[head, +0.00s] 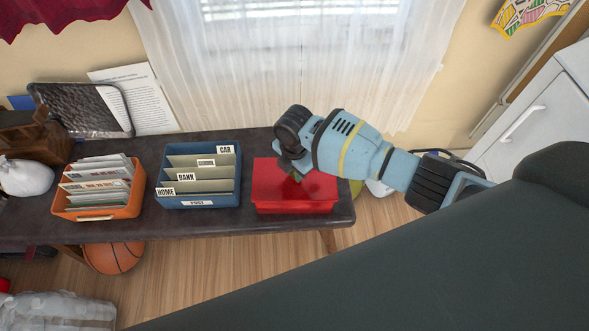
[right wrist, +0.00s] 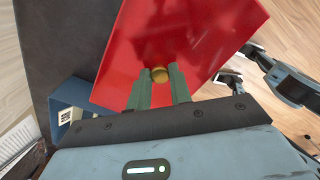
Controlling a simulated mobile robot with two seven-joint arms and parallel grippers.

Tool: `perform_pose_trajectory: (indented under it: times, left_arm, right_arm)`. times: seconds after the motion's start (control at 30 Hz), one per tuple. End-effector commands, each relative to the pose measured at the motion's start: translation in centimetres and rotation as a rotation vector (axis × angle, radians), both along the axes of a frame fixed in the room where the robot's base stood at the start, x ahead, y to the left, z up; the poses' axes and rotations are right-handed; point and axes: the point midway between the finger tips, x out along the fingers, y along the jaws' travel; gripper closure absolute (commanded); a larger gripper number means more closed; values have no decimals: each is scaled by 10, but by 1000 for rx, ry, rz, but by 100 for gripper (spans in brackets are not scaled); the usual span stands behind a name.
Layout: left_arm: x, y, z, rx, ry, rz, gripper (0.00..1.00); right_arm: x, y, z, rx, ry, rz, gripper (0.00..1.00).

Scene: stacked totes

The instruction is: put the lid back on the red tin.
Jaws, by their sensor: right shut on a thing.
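The red tin (head: 290,207) stands at the right end of the dark bench. Its red lid (head: 315,184) is over the tin's top, and it also fills much of the right wrist view (right wrist: 190,35). From these views I cannot tell whether the lid is fully seated or slightly above the rim. My right gripper (head: 294,174) is over the lid, its fingers (right wrist: 158,84) shut on the lid's small gold knob (right wrist: 160,74). In the head view the gripper hides the knob and part of the lid. My left gripper is not seen.
A blue file box (head: 197,202) with labelled dividers stands just left of the tin. Further left is an orange box (head: 100,212) of envelopes. The bench (head: 235,228) ends just right of the tin. A basketball (head: 113,257) lies below on the floor.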

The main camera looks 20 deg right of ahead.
Motion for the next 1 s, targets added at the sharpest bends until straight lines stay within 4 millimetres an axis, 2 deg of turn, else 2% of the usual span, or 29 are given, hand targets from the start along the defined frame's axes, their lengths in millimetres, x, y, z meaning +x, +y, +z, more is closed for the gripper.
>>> perform_pose_trajectory:
  times: [0.3, 0.33, 0.5, 0.7, 0.87, 1.0]
  left_arm:
    - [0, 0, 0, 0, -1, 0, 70]
    - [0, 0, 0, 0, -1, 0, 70]
    - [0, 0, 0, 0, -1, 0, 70]
    - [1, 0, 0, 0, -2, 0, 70]
    - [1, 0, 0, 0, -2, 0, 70]
    - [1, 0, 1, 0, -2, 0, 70]
  right_arm:
    - [0, 0, 0, 0, -1, 0, 100]
    - [0, 0, 0, 0, -1, 0, 77]
    - [0, 0, 0, 0, -1, 0, 55]
    - [0, 0, 0, 0, -1, 0, 54]
    - [0, 0, 0, 0, 0, 0, 33]
    - [0, 0, 0, 0, 0, 0, 32]
